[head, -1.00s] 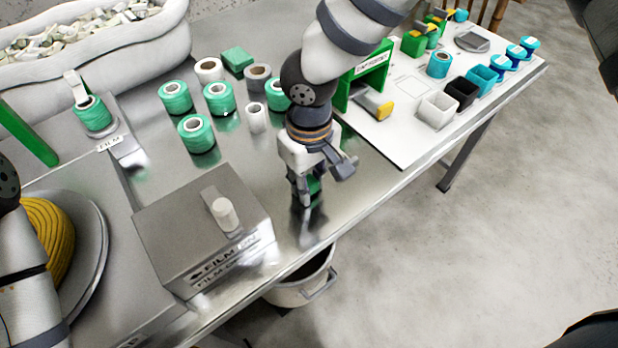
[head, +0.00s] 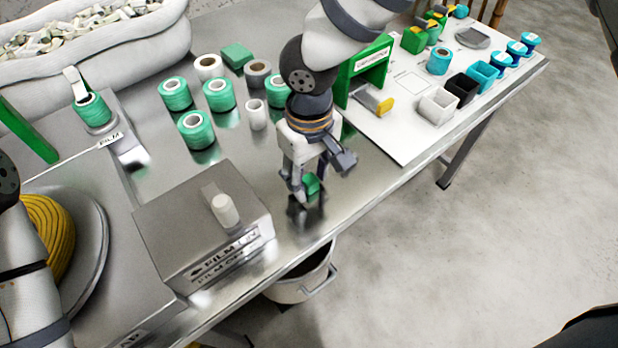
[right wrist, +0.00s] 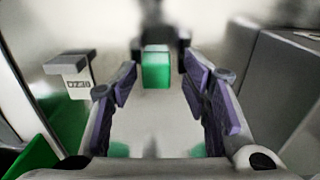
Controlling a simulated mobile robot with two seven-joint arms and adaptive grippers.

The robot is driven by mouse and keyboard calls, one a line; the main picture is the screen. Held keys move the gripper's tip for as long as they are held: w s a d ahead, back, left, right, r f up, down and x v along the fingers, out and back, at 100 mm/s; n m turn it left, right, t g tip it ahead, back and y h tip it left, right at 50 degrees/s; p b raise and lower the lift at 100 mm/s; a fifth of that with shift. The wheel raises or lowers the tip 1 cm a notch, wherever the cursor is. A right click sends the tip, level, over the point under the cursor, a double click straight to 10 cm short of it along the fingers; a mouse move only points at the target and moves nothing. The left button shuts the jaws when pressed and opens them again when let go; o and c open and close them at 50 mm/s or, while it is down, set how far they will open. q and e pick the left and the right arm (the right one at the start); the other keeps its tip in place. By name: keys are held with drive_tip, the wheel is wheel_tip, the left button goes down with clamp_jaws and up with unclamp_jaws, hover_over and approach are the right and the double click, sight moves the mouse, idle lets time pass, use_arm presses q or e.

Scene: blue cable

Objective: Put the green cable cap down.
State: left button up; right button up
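The green cable cap (head: 312,185) is a small green block on the bare steel table, near its front edge. My right gripper (head: 320,178) is over it with its fingers spread. In the right wrist view the cap (right wrist: 156,70) shows between and just beyond the open fingers (right wrist: 163,95), with clear gaps on both sides. It appears to rest on the table, though its lower edge is blurred. Part of my left arm shows at the left edge of the head view, but its gripper is out of the picture.
A metal box with a white knob and film labels (head: 165,225) stands left of the gripper. Several green rolls (head: 219,94) stand behind. A green-framed stand (head: 352,85) and a white board with small bins (head: 438,108) lie right. A white bucket (head: 300,290) is below the edge.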

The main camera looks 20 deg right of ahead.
sight(309, 181)
use_arm(q)
drive_tip(key=shift+w+r+t+p, duration=0.4)
drive_tip(key=shift+w+r+p, duration=0.2)
drive_tip(key=shift+w+r, duration=0.35)
use_arm(e)
wheel_tip(309, 181, up, 11)
drive_tip(key=shift+r, duration=0.2)
drive_tip(key=shift+f, duration=0.1)
